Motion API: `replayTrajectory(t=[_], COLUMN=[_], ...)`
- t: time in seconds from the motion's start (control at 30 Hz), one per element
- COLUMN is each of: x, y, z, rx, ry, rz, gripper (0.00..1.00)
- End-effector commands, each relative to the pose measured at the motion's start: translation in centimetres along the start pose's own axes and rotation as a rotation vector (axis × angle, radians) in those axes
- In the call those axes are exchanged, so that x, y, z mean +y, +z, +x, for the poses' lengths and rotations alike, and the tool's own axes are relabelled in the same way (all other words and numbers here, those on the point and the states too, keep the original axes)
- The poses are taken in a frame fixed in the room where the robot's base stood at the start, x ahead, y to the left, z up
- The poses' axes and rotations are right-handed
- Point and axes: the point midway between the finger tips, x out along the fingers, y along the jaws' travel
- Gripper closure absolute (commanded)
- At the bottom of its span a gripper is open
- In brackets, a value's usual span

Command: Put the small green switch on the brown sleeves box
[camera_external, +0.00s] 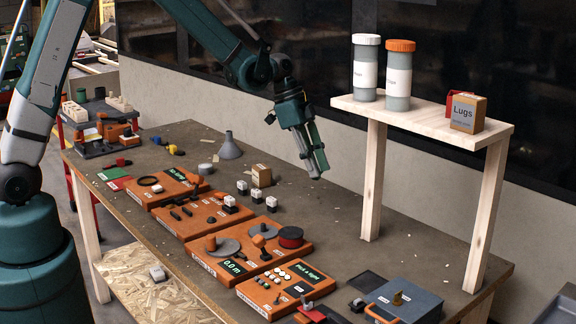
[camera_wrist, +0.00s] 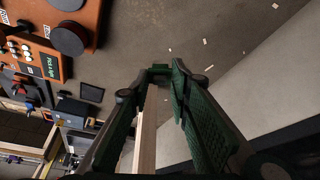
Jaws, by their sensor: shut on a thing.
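My gripper (camera_external: 314,168) hangs above the middle of the table, pointing down. In the wrist view its fingers (camera_wrist: 160,84) close in on a small green piece (camera_wrist: 160,69) at their tips, which looks like the green switch. In the external view the held piece is too small to make out. A small brown box (camera_external: 261,176) stands on the table, left of and below my gripper in the picture. Its label is too small to read; it may be the sleeves box. Another brown box, marked Lugs (camera_external: 467,113), stands on the wooden shelf.
The wooden shelf (camera_external: 425,122) on tall legs also holds two capped jars (camera_external: 366,68) (camera_external: 399,75) and a red item. A grey funnel (camera_external: 229,147) and several white-topped blocks stand near the small box. Orange panels (camera_external: 288,287) line the front edge. The table's back middle is fairly clear.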

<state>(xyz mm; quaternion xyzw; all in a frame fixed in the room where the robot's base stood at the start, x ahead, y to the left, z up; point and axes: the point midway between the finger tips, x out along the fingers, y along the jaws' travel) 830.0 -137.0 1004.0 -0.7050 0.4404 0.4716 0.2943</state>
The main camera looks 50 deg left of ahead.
Motion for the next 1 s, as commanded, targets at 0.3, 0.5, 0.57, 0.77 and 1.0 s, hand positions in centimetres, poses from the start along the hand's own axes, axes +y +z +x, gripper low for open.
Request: replayTrajectory(t=[0.3, 0.5, 0.57, 0.77, 1.0], x=[-6.1, -9.4, -10.3, -13.2, -15.8], y=[6.2, 10.4, 11.7, 16.2, 20.9], z=[-3.7, -6.1, -6.8, -9.2, -11.8], rx=[0.000, 0.000, 0.000, 0.000, 0.001], ry=[-0.038, -0.061, -0.068, -0.091, -0.114], rz=[-0.093, -0.149, -0.165, -0.220, -0.276], gripper=[0.85, 0.85, 0.85, 0.85, 0.85])
